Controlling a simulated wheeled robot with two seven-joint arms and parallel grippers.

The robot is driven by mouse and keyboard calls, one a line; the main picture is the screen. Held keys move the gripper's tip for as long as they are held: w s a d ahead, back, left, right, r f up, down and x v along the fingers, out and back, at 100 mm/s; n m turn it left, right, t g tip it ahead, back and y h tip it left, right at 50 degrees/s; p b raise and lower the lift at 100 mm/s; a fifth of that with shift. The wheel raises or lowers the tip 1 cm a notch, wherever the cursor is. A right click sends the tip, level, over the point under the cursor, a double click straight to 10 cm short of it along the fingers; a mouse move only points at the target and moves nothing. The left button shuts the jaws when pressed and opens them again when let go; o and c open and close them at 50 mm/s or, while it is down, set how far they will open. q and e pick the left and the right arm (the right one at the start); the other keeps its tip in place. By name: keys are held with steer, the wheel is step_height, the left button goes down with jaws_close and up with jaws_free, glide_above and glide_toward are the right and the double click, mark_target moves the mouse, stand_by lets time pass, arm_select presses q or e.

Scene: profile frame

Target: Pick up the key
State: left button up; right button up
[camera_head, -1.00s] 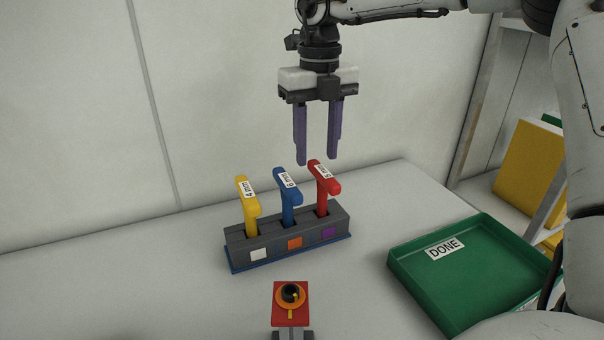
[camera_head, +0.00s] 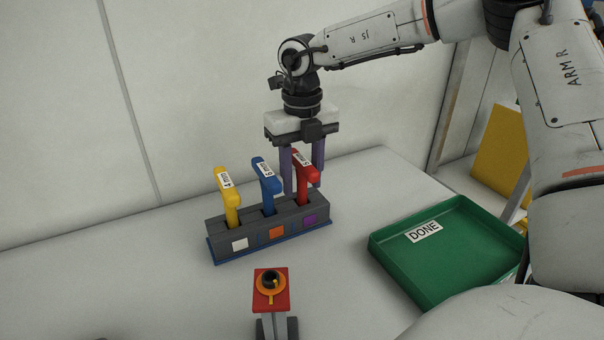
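Three T-shaped keys stand upright in a dark grey holder (camera_head: 222,232): a yellow key (camera_head: 229,195), a blue key (camera_head: 265,180) and a red key (camera_head: 303,168). Each has a small label on top. My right gripper (camera_head: 303,188) points down over the red key, at the right end of the holder. Its purple fingers are apart, one showing left of the red handle and the other partly hidden behind the handle's right end. I cannot tell whether they touch it. My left gripper is not in view.
A green tray (camera_head: 384,247) marked DONE lies at the right. A red block (camera_head: 262,301) with an orange ring stands on a grey fixture in front of the holder. The wall rises close behind the keys. The table left of the holder is clear.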

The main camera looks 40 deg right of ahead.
jaws_close()
steer(key=shift+r, duration=0.15)
steer(key=shift+r, duration=0.3)
step_height(320, 180, up, 9)
steer(key=shift+r, duration=0.15)
